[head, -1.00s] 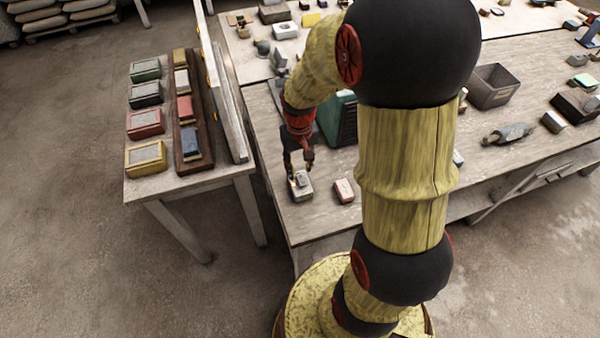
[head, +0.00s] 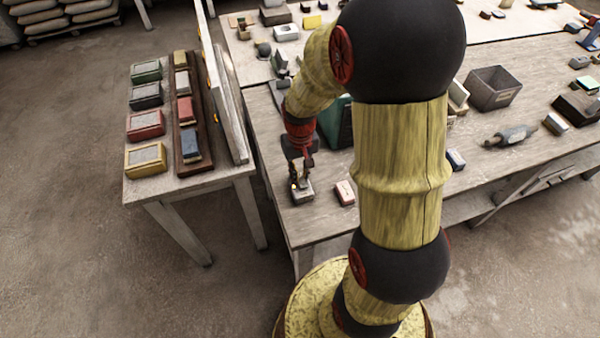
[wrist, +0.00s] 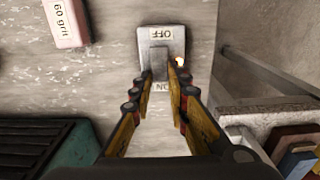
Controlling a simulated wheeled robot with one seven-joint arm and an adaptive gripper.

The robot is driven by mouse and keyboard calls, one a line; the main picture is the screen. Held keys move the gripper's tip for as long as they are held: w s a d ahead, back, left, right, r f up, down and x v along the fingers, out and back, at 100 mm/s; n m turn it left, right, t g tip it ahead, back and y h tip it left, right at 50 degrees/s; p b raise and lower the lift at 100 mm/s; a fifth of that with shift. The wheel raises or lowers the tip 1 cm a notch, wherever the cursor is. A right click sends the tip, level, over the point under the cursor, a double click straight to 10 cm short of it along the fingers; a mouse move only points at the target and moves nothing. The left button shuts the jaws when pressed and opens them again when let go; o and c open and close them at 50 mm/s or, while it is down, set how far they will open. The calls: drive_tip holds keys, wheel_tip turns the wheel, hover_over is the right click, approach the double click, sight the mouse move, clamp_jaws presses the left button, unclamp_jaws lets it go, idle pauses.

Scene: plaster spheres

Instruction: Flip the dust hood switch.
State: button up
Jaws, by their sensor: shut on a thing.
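The dust hood switch (head: 302,196) is a small pale box near the table's left front corner. In the head view my gripper (head: 301,184) reaches down onto the box. I cannot tell exactly which way the lever leans.
A pink block marked 60 grit (wrist: 65,22) lies beside the switch. A green slatted box (wrist: 45,145) stands behind it. A side table (head: 160,190) with coloured blocks is at the left. A grey bin (head: 493,88) stands further right.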

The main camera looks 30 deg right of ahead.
clamp_jaws()
drive_tip(key=shift+s+a+r+t+h+b, duration=0.1)
drive_tip(key=shift+s+t+h+b, duration=0.2)
drive_tip(key=shift+t+b, duration=0.85)
drive_tip(key=shift+s+a+r+t+h+b, duration=0.1)
drive_tip(key=shift+s+t+h+b, duration=0.2)
drive_tip(key=shift+t+b, duration=0.8)
drive_tip(key=o, duration=0.6)
unclamp_jaws()
drive_tip(key=shift+o, duration=0.4)
drive_tip(key=shift+r, duration=0.1)
